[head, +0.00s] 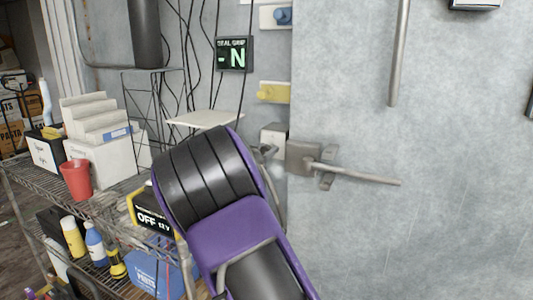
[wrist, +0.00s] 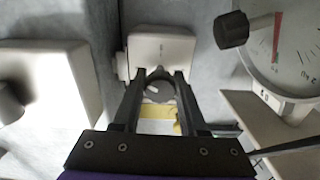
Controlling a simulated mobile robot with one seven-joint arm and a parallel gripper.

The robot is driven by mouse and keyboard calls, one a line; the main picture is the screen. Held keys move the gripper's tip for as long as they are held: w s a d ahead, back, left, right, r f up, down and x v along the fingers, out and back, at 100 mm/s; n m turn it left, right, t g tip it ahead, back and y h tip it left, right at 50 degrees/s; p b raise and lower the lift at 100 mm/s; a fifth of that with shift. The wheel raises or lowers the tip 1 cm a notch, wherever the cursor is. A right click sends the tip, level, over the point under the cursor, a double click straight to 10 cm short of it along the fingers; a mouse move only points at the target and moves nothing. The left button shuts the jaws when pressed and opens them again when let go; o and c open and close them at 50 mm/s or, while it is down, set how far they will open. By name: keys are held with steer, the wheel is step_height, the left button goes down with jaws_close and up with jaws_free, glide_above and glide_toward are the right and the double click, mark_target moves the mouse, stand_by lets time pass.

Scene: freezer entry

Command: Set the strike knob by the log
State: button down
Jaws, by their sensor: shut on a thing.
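In the wrist view, my gripper (wrist: 160,78) has its two dark fingers on either side of a small round dark grey knob (wrist: 158,91) with a pale mark on it. The gripper is shut on this knob, in front of a white box (wrist: 161,47) on the grey wall. In the head view my purple and black arm hides the gripper and the knob. A white box (head: 274,134) shows beside the door latch. I cannot make out a log that I can read.
A metal door handle (head: 355,175) sticks out right of the arm. A display (head: 234,54) reads "N" after a dash. A yellow-knobbed plate (head: 273,92) is above the white box. A loaded wire shelf (head: 32,192) stands left. A dial gauge (wrist: 290,45) is close right in the wrist view.

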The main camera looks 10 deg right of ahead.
steer(key=m+b, duration=0.3)
steer(key=m, duration=0.3)
steer(key=shift+f, duration=0.15)
steer(key=m, duration=0.5)
steer(key=shift+m+b, duration=0.4)
steer(key=shift+a, duration=0.1)
steer(key=shift+c, duration=2.2)
jaws_free()
steer(key=shift+s, duration=0.1)
steer(key=v, duration=1.7)
steer(key=shift+p, duration=0.35)
